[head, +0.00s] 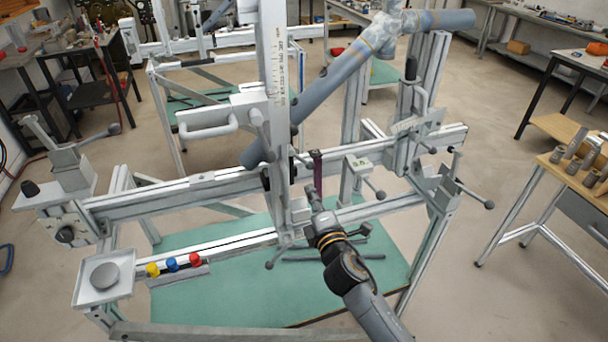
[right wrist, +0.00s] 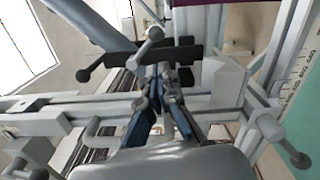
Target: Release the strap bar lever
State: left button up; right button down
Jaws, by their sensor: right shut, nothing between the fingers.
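My right gripper (head: 316,200) reaches in from the bottom to the middle of the grey frame jig, by the upright post (head: 276,130). In the right wrist view its fingers (right wrist: 165,92) are shut with nothing between them. Just beyond the fingertips there is a grey lever with a ball knob (right wrist: 155,33), in front of dark bars (right wrist: 180,65); contact is unclear. A purple strap (head: 317,172) hangs close by the gripper in the head view. Several similar ball-ended levers show, and I cannot tell which is the strap bar lever. My left gripper is not in view.
A grey tube (head: 350,80) slants across the jig above my gripper. A lever with a ball end (head: 375,188) stands right of it. Yellow, blue and red knobs (head: 172,264) sit lower left. A wooden bench with metal cylinders (head: 577,160) is at right; open floor lies between.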

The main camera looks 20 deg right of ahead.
aim_at(300, 158)
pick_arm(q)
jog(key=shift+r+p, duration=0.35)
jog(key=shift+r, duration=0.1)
pick_arm(e)
jog(key=w, duration=0.7)
